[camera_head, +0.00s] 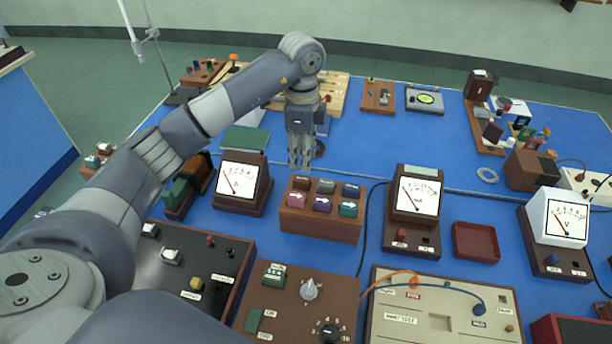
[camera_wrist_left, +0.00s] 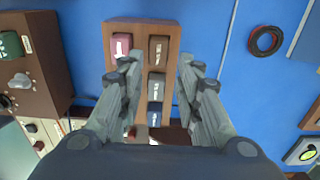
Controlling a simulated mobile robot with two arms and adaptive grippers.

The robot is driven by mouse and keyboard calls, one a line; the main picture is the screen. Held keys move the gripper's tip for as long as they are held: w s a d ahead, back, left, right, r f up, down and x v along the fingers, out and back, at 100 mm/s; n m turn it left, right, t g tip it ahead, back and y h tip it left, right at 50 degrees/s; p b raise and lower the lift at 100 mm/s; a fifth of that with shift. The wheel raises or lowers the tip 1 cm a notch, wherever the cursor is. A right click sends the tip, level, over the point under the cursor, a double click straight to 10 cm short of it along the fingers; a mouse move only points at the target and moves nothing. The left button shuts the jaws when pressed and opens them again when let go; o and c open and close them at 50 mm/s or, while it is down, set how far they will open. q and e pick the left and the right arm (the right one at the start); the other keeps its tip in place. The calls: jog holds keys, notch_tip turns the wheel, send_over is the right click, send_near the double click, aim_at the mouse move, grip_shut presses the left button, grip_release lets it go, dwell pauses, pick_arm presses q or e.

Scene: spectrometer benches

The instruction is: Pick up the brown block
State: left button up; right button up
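The brown block (camera_head: 302,183) sits at the back left of a wooden rack (camera_head: 320,228) holding several coloured blocks. In the left wrist view the brown block (camera_wrist_left: 158,49) is upright in its slot, at the rack's far end beside a pink block (camera_wrist_left: 121,45). My left gripper (camera_head: 300,166) points down just above and behind the brown block. In the left wrist view its two fingers (camera_wrist_left: 157,68) are spread apart, either side of the rack's back row, with nothing held. Its left finger partly hides the front row. My right gripper is out of view.
Grey (camera_head: 326,187) and blue (camera_head: 351,190) blocks stand in the same row. Analogue meters stand left (camera_head: 241,180) and right (camera_head: 416,200) of the rack. Control panels fill the front; a red-brown tray (camera_head: 475,242) lies right. Blue table is bare behind the rack.

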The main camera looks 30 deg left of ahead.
aim_at(302, 178)
pick_arm(q)
jog(key=shift+s+f, duration=0.2)
jog(key=shift+f, duration=0.8)
jog(key=shift+f+p, duration=0.5)
jog(key=shift+f, duration=0.2)
notch_tip(302, 178, down, 4)
jog(key=shift+a+r+p, duration=0.1)
jog(key=shift+r+p, duration=0.1)
jog(key=shift+p, duration=0.5)
jog(key=shift+f, duration=0.4)
jog(key=shift+c, duration=0.3)
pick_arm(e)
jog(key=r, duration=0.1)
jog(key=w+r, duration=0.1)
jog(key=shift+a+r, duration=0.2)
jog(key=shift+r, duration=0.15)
pick_arm(q)
grip_shut()
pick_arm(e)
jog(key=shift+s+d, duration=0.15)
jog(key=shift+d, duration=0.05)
